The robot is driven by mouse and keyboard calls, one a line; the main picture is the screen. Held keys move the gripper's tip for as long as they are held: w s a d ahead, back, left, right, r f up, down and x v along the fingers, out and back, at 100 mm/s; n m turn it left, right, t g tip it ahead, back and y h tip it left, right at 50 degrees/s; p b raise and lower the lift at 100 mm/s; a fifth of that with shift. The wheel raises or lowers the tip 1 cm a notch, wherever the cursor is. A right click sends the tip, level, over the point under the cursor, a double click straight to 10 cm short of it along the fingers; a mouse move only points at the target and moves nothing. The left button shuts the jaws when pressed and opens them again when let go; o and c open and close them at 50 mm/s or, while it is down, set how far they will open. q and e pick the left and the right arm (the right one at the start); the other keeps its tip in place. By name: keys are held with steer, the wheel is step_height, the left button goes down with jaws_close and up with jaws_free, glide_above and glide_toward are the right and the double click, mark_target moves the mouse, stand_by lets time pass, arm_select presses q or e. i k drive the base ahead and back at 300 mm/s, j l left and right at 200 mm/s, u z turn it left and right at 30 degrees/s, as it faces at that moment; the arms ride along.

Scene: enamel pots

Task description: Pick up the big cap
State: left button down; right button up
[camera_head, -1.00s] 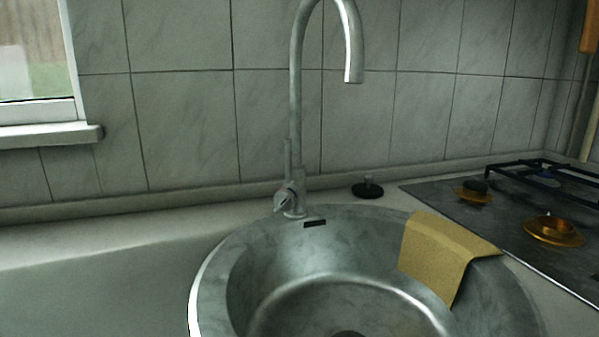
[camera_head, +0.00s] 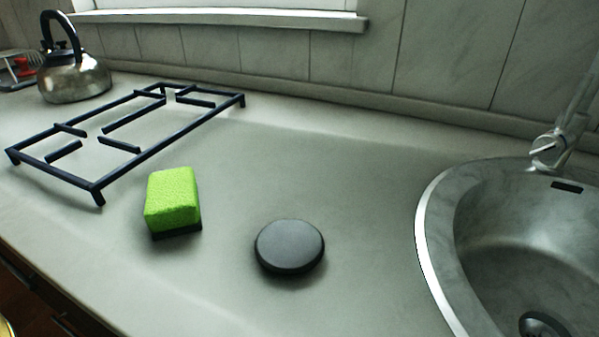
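A round, flat black disc, the big cap (camera_head: 289,246), lies on the light grey counter in the head view, a little below the middle. Its top faces up and nothing covers it. Neither of my grippers shows in the head view.
A green sponge (camera_head: 172,200) with a dark underside sits left of the cap. A dark stove grate (camera_head: 98,188) lies behind it, with a metal kettle (camera_head: 75,80) at the far left. The round sink (camera_head: 434,230) is at the right. Counter around the cap is clear.

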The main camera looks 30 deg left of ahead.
mark_target(290, 246)
steer(key=u, duration=0.75)
